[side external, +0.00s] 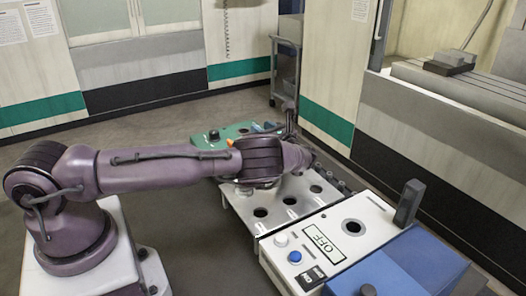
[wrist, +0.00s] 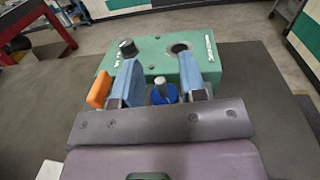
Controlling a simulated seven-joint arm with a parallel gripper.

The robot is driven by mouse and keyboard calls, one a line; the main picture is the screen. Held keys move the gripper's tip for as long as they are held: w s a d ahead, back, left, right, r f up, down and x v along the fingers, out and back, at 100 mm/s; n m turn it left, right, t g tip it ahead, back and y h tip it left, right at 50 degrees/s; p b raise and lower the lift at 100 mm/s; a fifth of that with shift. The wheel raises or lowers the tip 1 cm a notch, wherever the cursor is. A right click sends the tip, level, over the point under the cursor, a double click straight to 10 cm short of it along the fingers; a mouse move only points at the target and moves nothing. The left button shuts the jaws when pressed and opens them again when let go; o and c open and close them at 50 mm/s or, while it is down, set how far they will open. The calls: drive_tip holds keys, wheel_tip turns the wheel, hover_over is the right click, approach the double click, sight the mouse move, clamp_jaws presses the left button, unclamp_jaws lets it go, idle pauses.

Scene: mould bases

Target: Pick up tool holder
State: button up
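A blue tool holder (wrist: 164,94) with a grey top shows in the wrist view, between the two blue fingers of my gripper (wrist: 160,66). The fingers stand wide apart, one on each side of it. A gap shows on its left; on its right the finger is close, and I cannot tell if they touch. Its lower part is hidden by my gripper's body. In the side view my arm hides most of the gripper and I cannot make out the tool holder.
A green base (wrist: 152,60) with a black knob (wrist: 127,48) and an empty round hole (wrist: 179,49) lies beyond the fingers. In the side view a grey plate with holes (side external: 275,225) and a white base marked OFF (side external: 345,215) lie nearer. A dark upright block (side external: 409,201) stands at right.

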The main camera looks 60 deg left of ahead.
clamp_jaws()
drive_tip(key=shift+r, duration=0.1)
idle(1.3)
